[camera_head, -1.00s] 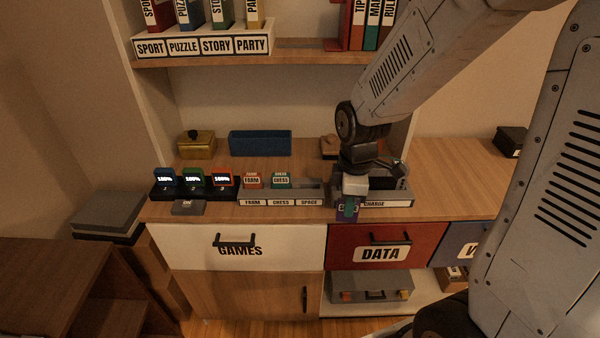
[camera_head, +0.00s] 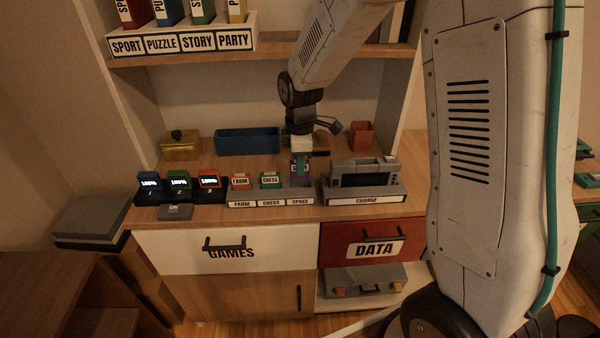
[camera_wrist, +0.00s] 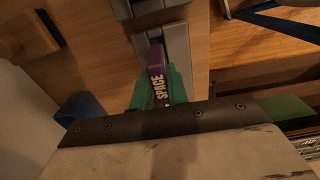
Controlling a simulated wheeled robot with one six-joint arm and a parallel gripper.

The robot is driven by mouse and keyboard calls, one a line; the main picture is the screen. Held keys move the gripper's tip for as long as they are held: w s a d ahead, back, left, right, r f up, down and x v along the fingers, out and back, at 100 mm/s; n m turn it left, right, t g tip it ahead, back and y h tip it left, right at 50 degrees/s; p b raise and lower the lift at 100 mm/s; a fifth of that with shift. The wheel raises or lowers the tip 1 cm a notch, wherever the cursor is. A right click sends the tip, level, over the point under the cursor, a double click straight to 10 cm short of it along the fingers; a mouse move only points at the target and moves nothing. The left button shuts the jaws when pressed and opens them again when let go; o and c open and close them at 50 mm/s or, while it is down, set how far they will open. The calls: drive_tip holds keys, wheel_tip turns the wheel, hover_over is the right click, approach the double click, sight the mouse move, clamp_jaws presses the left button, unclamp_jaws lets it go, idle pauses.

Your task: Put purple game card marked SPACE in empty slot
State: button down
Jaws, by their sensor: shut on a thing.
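My gripper (camera_head: 300,165) is shut on the purple game card marked SPACE. The card (camera_wrist: 156,60) shows in the wrist view between the green fingertips (camera_wrist: 159,88), with its white lettering readable. In the head view it is mostly covered by the fingers. The grey card holder (camera_head: 270,203) stands on the counter with FARM, CHESS and SPACE labels. The orange FARM card (camera_head: 240,181) and green CHESS card (camera_head: 270,180) stand in it. My gripper and the card are at the SPACE end of the holder. I cannot tell whether the card's lower edge is inside the slot.
A grey CHARGE dock (camera_head: 366,198) stands close on the right. A black stand (camera_head: 150,196) with lit cartridges is on the left. A blue bin (camera_head: 247,141), a brass box (camera_head: 180,146) and an orange cup (camera_head: 361,135) stand behind. The shelf (camera_head: 290,50) hangs above.

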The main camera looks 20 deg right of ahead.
sight(300, 180)
drive_tip(key=shift+f, duration=1.75)
drive_tip(key=shift+f, duration=0.1)
drive_tip(key=c, duration=1.4)
unclamp_jaws()
drive_tip(key=shift+o, duration=0.2)
